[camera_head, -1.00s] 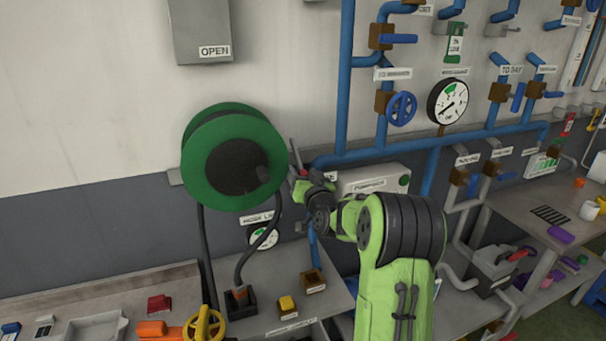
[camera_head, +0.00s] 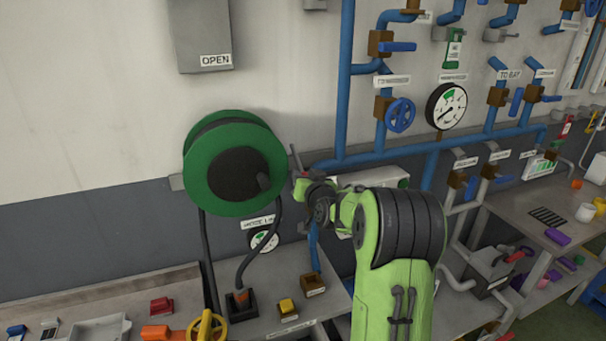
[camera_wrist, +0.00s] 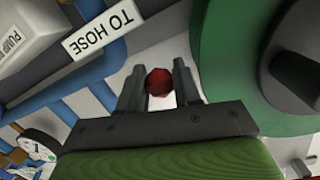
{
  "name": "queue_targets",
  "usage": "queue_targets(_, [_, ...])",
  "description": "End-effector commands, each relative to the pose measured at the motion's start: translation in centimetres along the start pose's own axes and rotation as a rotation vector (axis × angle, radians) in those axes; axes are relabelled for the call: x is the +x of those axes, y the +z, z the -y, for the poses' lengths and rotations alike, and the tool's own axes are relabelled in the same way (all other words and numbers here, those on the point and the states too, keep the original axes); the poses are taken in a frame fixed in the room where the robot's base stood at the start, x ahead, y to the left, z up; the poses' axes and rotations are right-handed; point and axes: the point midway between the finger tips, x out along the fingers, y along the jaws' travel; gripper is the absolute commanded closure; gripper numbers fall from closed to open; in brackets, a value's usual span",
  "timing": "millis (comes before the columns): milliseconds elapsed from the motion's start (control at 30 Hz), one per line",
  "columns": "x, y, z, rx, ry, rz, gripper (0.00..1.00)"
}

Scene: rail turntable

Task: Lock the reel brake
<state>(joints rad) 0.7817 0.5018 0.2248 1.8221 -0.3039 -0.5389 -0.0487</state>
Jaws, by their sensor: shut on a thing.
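The green hose reel (camera_head: 204,188) with its dark hub hangs on the wall left of my arm, and shows large at the right of the wrist view (camera_wrist: 222,45). My gripper (camera_wrist: 159,66) is just right of the reel's rim. Its two dark fingers are shut on a red knob (camera_wrist: 159,84), which sits between them. In the head view my gripper (camera_head: 299,174) is small, and a thin grey bar (camera_head: 295,157) rises beside it. The knob's stem and mounting are hidden, so I cannot tell the brake's position.
A "TO HOSE" label (camera_wrist: 101,32) is close to the fingers. Blue pipes (camera_head: 344,95) and a pump box (camera_head: 360,178) lie behind and right of my arm. A black hose (camera_head: 265,248) hangs to the bench (camera_head: 270,290) below.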

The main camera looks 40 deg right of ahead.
Motion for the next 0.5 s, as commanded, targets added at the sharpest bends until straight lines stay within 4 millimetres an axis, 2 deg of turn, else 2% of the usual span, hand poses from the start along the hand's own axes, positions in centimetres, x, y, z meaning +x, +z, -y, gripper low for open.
queue_targets(33, [-0.4,-1.1,0.4,-0.005,0.009,0.034,1.00])
queue_targets(133, [-0.8,-1.8,0.5,-0.009,0.030,0.106,1.00])
queue_targets(500, [-1.8,-4.2,1.1,-0.008,0.025,0.088,1.00])
